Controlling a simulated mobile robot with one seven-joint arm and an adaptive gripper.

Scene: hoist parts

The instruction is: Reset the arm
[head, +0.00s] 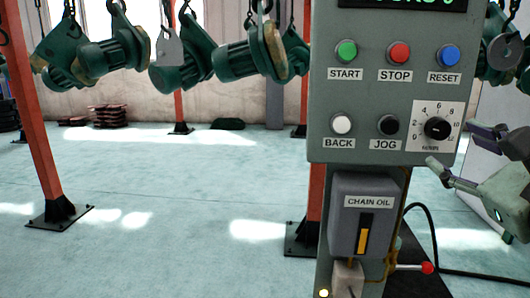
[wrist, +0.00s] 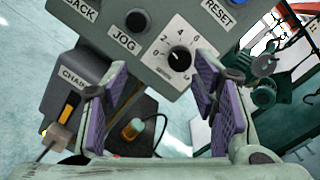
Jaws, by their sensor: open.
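My gripper (head: 452,147) is at the right edge of the head view, just right of the control panel's lower right corner. In the wrist view my gripper (wrist: 162,68) is open and empty, with its purple-padded fingers apart and the panel's lower part beyond them. The grey control panel (head: 318,120) carries a green START button (head: 346,51), a red STOP button (head: 399,53), a blue RESET button (head: 448,55), a white BACK button (head: 342,123), a black JOG button (head: 389,124) and a black dial (head: 437,128). The dial also shows in the wrist view (wrist: 179,59).
A CHAIN OIL box (head: 344,235) with a yellow gauge sits below the panel. A red-knobbed lever (head: 427,268) and a black cable stand near it. Green hoists (head: 115,58) hang behind. Orange posts (head: 40,130) rise from the floor. The floor at left is mostly clear.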

